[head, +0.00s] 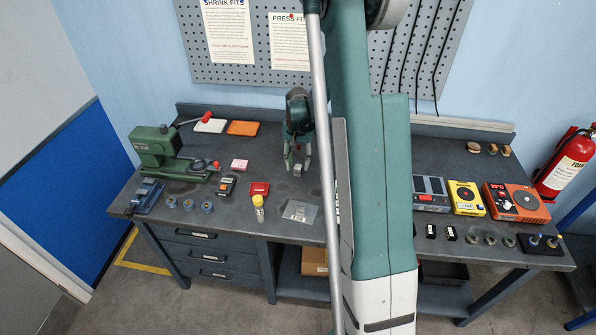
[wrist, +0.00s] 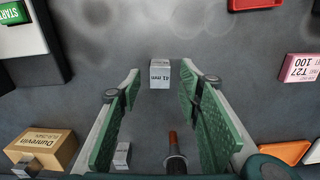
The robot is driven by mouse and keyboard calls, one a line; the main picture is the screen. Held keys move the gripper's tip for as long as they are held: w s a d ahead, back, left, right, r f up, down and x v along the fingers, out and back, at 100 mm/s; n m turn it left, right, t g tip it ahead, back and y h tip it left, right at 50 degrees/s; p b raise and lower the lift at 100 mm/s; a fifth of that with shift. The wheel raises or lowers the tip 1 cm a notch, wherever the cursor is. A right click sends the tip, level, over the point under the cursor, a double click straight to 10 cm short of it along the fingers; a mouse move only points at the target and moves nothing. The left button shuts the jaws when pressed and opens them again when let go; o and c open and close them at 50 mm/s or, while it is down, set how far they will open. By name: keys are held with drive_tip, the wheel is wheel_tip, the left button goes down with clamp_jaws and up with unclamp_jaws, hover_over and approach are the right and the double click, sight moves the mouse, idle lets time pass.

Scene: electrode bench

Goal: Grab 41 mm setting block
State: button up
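The 41 mm setting block (wrist: 160,74) is a small light-grey block with "41 mm" printed on its face. In the wrist view it sits on the dark bench between the fingertips of my gripper (wrist: 160,88), with a gap on each side. The green-padded fingers are open and hold nothing. In the head view my gripper (head: 297,165) points down over the middle of the bench, and a small pale block (head: 298,171) shows at its fingertips. A second small grey block (wrist: 122,154) lies nearer the left finger base in the wrist view.
A dark rod with a reddish tip (wrist: 174,146) shows low between the fingers. A cardboard box (wrist: 48,149) is lower left. A pink box (wrist: 300,67) and a red item (wrist: 254,4) are at right. A green press (head: 160,148) stands on the bench's left.

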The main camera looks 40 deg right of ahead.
sight(298, 167)
drive_tip(key=shift+f, duration=1.5)
clamp_jaws()
drive_tip(key=shift+r, duration=0.15)
drive_tip(key=shift+r, duration=4.9)
